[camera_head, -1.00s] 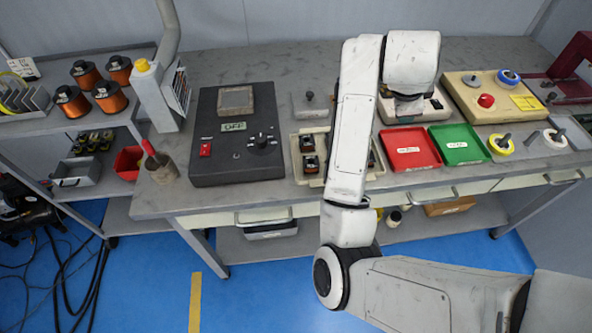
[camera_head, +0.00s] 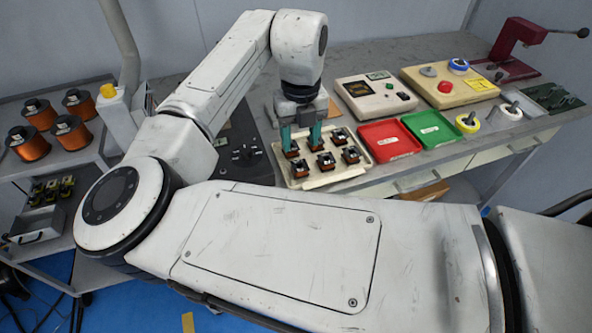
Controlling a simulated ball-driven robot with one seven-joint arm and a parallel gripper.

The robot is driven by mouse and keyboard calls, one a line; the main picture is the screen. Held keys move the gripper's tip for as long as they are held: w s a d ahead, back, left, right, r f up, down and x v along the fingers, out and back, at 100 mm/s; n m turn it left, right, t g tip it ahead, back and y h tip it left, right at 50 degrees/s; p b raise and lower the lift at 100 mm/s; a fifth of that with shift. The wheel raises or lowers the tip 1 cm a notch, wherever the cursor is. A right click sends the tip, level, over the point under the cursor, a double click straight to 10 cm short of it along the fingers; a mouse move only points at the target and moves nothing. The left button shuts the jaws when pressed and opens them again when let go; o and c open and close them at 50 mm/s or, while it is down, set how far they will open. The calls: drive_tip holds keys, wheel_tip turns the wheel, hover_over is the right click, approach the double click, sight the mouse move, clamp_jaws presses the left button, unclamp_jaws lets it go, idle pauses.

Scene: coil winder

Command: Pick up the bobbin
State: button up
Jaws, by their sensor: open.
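Several small bobbins, dark with orange-brown parts, stand in rows in a cream tray (camera_head: 351,172) on the bench. One bobbin (camera_head: 326,161) is in the middle of the front row, and another (camera_head: 351,155) is at its right end. My gripper (camera_head: 300,142) points down over the back left part of the tray, with its two teal fingers apart. The fingertips overlap the back-row bobbins in the picture. I cannot tell whether they touch any, and nothing is visibly held between them.
A red tray (camera_head: 389,140) and a green tray (camera_head: 431,129) lie right of the bobbin tray. A cream meter box (camera_head: 375,97) stands behind them. A dark control box (camera_head: 243,155) is to the left, partly hidden by my arm. Large copper spools (camera_head: 72,132) stand on the left shelf.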

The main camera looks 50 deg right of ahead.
sight(300, 161)
wheel_tip(300, 161, down, 9)
drive_tip(key=shift+d+f, duration=0.1)
drive_tip(key=shift+f, duration=0.1)
idle(0.4)
drive_tip(key=shift+c, duration=0.4)
drive_tip(key=c, duration=0.7)
drive_tip(key=shift+o, duration=0.2)
drive_tip(key=shift+r, duration=0.15)
drive_tip(key=shift+w+r, duration=0.1)
drive_tip(key=shift+r, duration=0.35)
drive_tip(key=s+a+r, duration=0.1)
drive_tip(key=s+r, duration=1.1)
drive_tip(key=s, duration=0.2)
